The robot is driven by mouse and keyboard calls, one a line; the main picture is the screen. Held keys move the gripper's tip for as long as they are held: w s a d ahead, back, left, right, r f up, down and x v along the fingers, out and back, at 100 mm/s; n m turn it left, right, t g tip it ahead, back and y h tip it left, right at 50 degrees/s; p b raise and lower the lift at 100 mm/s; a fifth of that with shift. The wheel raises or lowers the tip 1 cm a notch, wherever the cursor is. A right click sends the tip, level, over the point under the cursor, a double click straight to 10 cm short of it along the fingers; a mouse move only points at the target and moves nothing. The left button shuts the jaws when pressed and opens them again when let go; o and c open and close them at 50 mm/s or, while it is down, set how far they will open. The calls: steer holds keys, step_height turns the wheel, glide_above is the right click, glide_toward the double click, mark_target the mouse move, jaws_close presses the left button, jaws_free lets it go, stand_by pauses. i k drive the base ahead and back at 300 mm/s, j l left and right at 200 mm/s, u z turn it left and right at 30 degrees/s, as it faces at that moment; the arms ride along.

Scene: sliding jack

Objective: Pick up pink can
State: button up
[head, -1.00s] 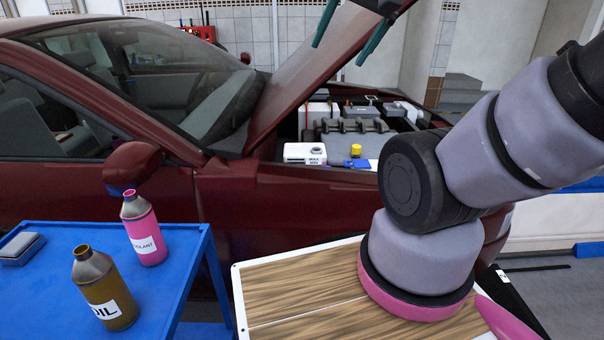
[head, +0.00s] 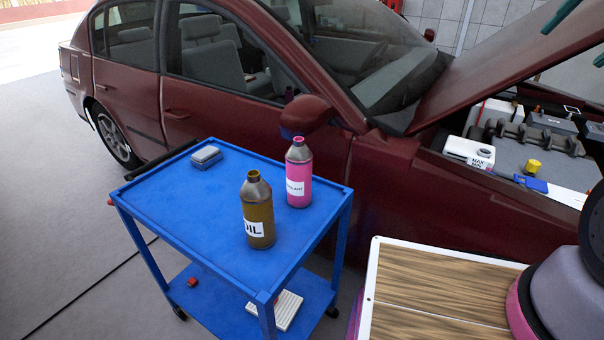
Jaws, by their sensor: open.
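The pink can (head: 299,174) stands upright on the blue cart's top, near its back right corner. It has a grey shoulder, a pink-rimmed neck and a white label partly readable as coolant. My gripper (head: 571,48) shows only as two dark green fingertips at the top right edge. They are spread apart with nothing seen between them. The gripper is well to the right of the can and higher in the picture, in front of the raised hood. The rest of the gripper is out of frame.
A brown oil can (head: 257,212) stands just left and in front of the pink can. A grey-blue sponge or block (head: 206,156) lies at the back of the blue cart (head: 180,210). The dark red car (head: 390,190) is close behind. A wood-topped surface (head: 430,290) is at right.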

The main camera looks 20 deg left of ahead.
mark_target(299, 157)
steer(key=k+j+z, duration=0.35)
steer(key=z, duration=0.15)
steer(key=k+j+u, duration=0.15)
steer(key=u, duration=0.15)
steer(key=k+j+u, duration=0.3)
steer(key=k+u, duration=0.15)
steer(key=u, duration=0.35)
steer(key=i+j, duration=0.35)
steer(key=j, duration=0.25)
